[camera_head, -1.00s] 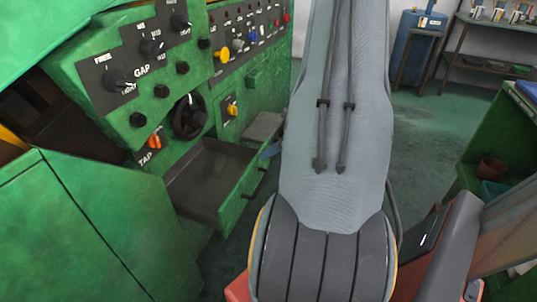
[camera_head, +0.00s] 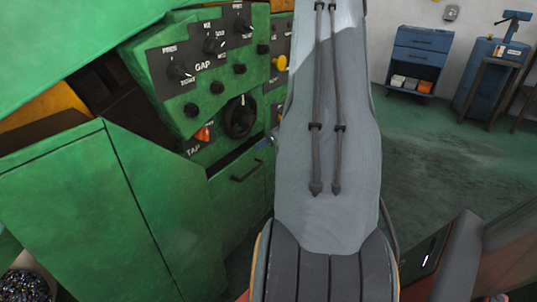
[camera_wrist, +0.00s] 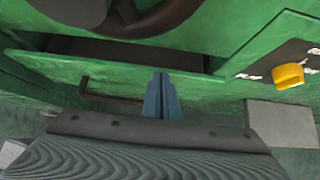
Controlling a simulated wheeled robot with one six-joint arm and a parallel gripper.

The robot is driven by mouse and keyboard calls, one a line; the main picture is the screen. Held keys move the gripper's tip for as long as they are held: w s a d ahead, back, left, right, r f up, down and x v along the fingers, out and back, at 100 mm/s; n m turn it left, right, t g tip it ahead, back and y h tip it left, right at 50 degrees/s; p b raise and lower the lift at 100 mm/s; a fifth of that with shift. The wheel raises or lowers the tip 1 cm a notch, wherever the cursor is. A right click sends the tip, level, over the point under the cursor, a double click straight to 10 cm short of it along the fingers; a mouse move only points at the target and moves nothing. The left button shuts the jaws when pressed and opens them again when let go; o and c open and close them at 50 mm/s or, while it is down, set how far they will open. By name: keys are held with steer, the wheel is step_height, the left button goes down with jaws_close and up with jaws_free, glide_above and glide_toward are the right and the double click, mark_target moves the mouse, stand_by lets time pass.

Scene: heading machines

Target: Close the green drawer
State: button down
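The green drawer (camera_head: 236,187) is in the machine's front, below the black handwheel (camera_head: 240,117). My arm hides most of the gripper in the head view.
Green machine panels with knobs (camera_head: 180,70) rise above the drawer. A large green cabinet (camera_head: 110,215) stands at the left. A yellow knob (camera_wrist: 288,76) sticks out right of the drawer. Open floor (camera_head: 430,150) lies to the right, before a blue drawer cabinet (camera_head: 421,45).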

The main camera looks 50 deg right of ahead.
steer(key=w, duration=0.3)
steer(key=shift+a+f, duration=0.1)
steer(key=shift+a, duration=0.2)
steer(key=shift+w, duration=0.3)
steer(key=shift+s, duration=0.3)
steer(key=s+f+v, duration=0.2)
steer(key=v, duration=1)
steer(key=shift+s+d+r, duration=0.25)
steer(key=shift+r, duration=0.05)
steer(key=shift+a, duration=0.1)
